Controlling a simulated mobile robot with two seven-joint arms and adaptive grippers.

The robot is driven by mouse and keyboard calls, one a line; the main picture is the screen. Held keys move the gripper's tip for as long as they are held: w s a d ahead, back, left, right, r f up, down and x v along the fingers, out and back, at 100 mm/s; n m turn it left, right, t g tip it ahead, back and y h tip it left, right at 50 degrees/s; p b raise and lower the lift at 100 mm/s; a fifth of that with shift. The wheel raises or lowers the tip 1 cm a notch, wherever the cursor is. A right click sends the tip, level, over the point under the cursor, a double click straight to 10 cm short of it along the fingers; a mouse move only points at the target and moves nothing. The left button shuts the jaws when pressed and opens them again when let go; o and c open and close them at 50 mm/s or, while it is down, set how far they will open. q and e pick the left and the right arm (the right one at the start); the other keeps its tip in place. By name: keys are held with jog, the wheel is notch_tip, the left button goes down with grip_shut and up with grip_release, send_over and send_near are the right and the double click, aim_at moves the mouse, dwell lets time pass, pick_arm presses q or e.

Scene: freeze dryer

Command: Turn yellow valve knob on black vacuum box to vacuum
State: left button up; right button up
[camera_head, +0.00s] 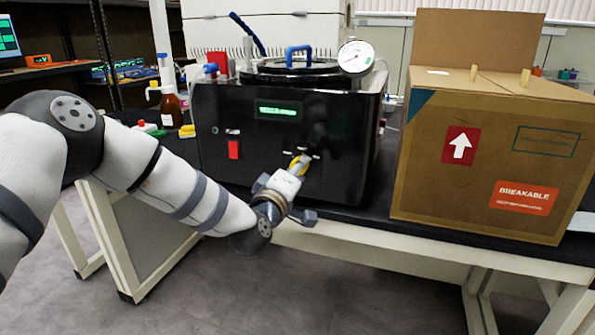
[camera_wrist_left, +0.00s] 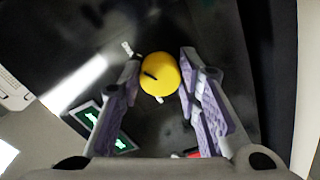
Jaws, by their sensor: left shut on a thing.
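The black vacuum box (camera_head: 340,140) stands on the bench, with a green-lit display and a red switch on its front. The yellow valve knob (camera_head: 304,158) is low on that front face, partly covered by my left gripper (camera_head: 297,166). In the left wrist view the yellow knob (camera_wrist_left: 160,82) is round, with a short dark mark on its face. The fingers of my left gripper (camera_wrist_left: 160,72) are on both sides of the knob, shut on it. The labels around the knob are too small to read. My right gripper is not in view.
A large cardboard box (camera_head: 480,190) stands on the bench to the right. A round gauge (camera_head: 355,57) and a lid with a blue handle (camera_head: 298,56) are on top of the vacuum box. A brown bottle (camera_head: 171,108) stands to its left.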

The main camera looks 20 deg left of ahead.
pick_arm(q)
jog(key=o, duration=1.1)
jog(key=shift+o, duration=0.2)
jog(key=shift+s, duration=0.1)
jog(key=s, duration=1.2)
jog(key=shift+a, duration=0.2)
jog(key=shift+w, duration=0.1)
